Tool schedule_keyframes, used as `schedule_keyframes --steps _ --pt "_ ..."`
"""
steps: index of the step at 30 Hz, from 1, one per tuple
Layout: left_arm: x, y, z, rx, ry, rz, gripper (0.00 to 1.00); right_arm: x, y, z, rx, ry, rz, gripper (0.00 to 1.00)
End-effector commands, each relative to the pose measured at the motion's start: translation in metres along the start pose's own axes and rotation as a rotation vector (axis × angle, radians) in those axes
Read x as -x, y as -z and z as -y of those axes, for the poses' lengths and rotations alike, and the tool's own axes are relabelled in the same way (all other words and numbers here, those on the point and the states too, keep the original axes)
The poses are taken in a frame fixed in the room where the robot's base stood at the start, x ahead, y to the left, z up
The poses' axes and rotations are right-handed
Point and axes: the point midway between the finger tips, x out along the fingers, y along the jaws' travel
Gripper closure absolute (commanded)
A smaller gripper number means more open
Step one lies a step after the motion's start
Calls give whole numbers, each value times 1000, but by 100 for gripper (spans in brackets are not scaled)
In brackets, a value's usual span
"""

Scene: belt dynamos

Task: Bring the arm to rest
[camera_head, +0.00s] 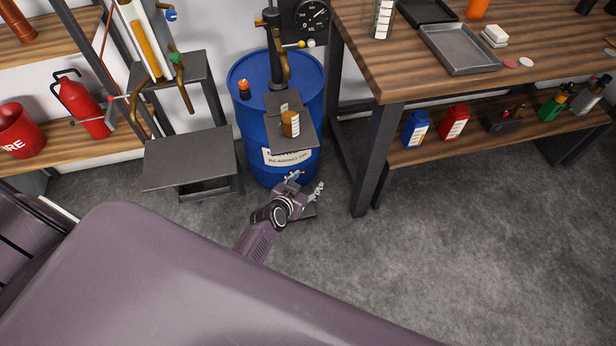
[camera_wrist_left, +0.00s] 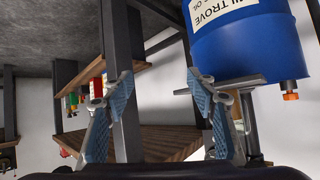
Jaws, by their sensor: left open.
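My left arm (camera_head: 258,238) reaches out from beneath my purple-grey body in the head view. Its gripper (camera_head: 305,183) is low, over the floor at the front of the blue drum (camera_head: 248,75). The two fingers are spread and nothing shows between them. In the left wrist view the fingers of the left gripper (camera_wrist_left: 160,78) also stand apart and empty, and the drum (camera_wrist_left: 240,48) appears at the upper right, tilted by the camera's angle. Whether the gripper touches the drum cannot be told. My right gripper is not in view.
A small shelf (camera_head: 305,139) with an amber bottle (camera_head: 290,124) stands before the drum. A dark metal stand (camera_head: 188,160) is left of it. A wooden workbench (camera_head: 395,70) with a lower shelf (camera_head: 480,148) is at right. The grey floor (camera_head: 460,240) at lower right is clear.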

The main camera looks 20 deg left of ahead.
Motion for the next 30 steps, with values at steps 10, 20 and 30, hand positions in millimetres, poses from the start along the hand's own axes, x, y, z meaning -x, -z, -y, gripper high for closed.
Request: schedule_keyframes --steps 10,20,30 --pt "1 -12 -4 0 -8 21 48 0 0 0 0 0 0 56" --pt "55 -205 -53 -15 -101 353 48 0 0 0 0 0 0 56" --pt "193 -411 -69 -62 -145 744 48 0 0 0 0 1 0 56"
